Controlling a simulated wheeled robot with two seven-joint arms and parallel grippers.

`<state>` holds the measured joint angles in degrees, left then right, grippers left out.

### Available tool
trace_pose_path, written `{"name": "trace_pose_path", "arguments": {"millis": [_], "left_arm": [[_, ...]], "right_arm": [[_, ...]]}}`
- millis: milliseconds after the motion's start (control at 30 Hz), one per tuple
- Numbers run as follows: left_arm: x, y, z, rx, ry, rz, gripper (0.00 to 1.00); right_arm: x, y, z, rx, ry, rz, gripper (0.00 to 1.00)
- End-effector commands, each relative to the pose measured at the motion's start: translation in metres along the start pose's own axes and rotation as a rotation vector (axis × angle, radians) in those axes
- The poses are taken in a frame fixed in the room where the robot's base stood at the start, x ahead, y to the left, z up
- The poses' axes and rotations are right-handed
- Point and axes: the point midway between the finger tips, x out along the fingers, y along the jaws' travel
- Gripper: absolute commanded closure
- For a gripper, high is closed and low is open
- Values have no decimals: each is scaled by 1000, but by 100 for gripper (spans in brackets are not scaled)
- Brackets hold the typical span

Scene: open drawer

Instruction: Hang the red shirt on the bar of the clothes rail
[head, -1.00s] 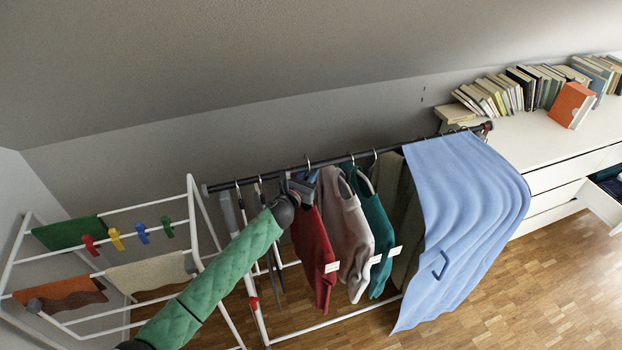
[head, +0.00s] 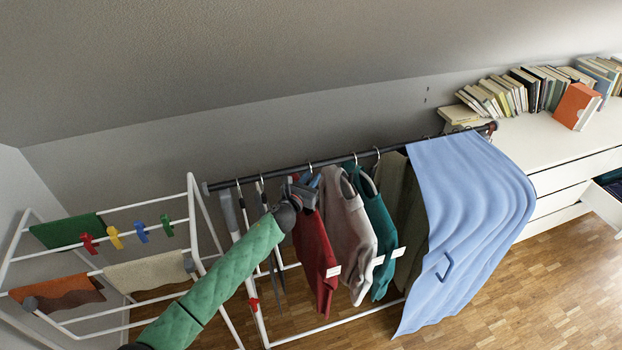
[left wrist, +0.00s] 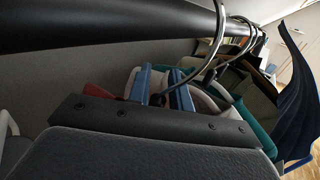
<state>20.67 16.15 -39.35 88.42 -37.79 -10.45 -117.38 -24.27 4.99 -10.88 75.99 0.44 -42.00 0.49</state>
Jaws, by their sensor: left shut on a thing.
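The red shirt (head: 315,257) hangs below the dark bar (head: 272,170) of the clothes rail, left of a pinkish-grey shirt. My left gripper (head: 303,191) is at its top, just under the bar, shut on the shirt at its hanger. In the left wrist view the blue fingertips (left wrist: 162,88) are close under the bar (left wrist: 100,22), with a little red cloth (left wrist: 97,91) beside them. A metal hook (left wrist: 219,42) rises from near the fingers to the bar and seems to pass over it. The exact grip is partly hidden. My right gripper is not in view.
A pinkish-grey shirt (head: 350,235), a teal shirt (head: 379,230) and a large blue cloth (head: 465,220) hang to the right. A white drying rack (head: 140,208) with cloths stands at the left. A white dresser (head: 540,140) with books and an open drawer is at the right.

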Motion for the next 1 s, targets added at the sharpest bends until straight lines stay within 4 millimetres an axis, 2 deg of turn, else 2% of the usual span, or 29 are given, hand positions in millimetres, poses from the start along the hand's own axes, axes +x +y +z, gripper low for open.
{"name": "trace_pose_path", "arguments": {"millis": [233, 267, 367, 733, 833, 1000], "left_arm": [[0, 0, 0, 0, -1, 0, 100], [0, 0, 0, 0, -1, 0, 73], [0, 0, 0, 0, 0, 0, 54], [-4, 1, -1, 0, 1, 0, 54], [-12, 0, -2, 0, 0, 0, 54], [-36, 0, -4, 1, 1, -1, 54]], "right_arm": [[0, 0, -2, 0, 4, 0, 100], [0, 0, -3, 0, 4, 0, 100], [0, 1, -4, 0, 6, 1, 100], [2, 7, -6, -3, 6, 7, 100], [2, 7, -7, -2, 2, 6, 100], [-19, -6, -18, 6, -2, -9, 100]]}}
